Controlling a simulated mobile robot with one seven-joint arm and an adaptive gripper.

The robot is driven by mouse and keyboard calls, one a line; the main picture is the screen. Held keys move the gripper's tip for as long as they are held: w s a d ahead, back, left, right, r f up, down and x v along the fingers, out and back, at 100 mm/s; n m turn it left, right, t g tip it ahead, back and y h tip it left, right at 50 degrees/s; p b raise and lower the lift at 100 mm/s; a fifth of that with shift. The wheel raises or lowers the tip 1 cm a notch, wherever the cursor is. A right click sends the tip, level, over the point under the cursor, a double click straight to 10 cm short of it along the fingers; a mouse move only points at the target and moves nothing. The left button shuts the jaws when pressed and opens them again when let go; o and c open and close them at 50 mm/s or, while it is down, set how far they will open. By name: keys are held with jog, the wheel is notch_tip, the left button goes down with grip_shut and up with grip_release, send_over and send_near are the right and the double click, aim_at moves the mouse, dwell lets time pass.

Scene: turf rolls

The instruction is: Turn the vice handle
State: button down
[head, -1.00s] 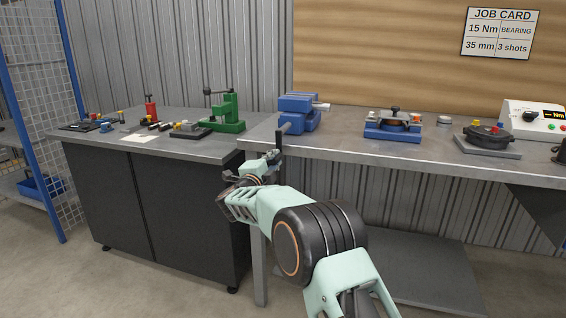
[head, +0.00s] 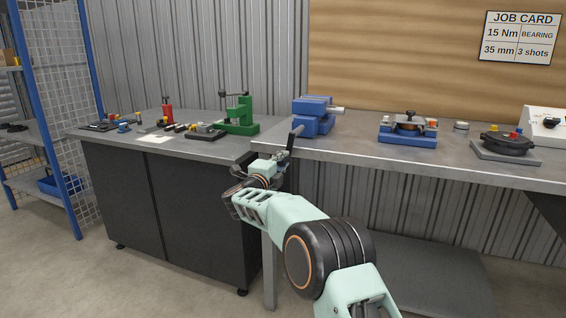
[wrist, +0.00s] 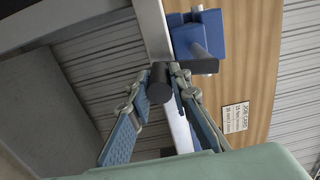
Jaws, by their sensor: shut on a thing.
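The blue vice (head: 312,117) stands on the near left corner of the grey bench, and it also shows in the wrist view (wrist: 197,36). Its dark handle bar (head: 295,138) slants down from the vice's front in the head view. My gripper (head: 283,156) is at the lower end of this bar, just off the bench's front edge. In the wrist view the round dark end of the handle (wrist: 160,84) sits between my two fingers, which are shut on it. The inner faces of the fingers are partly hidden.
The grey bench (head: 350,150) runs right, with a blue fixture (head: 408,132) and a black round device (head: 505,143) on it. A green press (head: 240,115) stands on the dark cabinet at left. The bench's front edge and leg are close to my arm.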

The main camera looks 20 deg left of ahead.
jog(key=c, duration=1.8)
grip_release()
jog(key=shift+o, duration=0.2)
jog(key=shift+s, duration=0.15)
jog(key=s, duration=1.1)
jog(key=shift+s+a, duration=0.25)
jog(key=shift+s, duration=0.15)
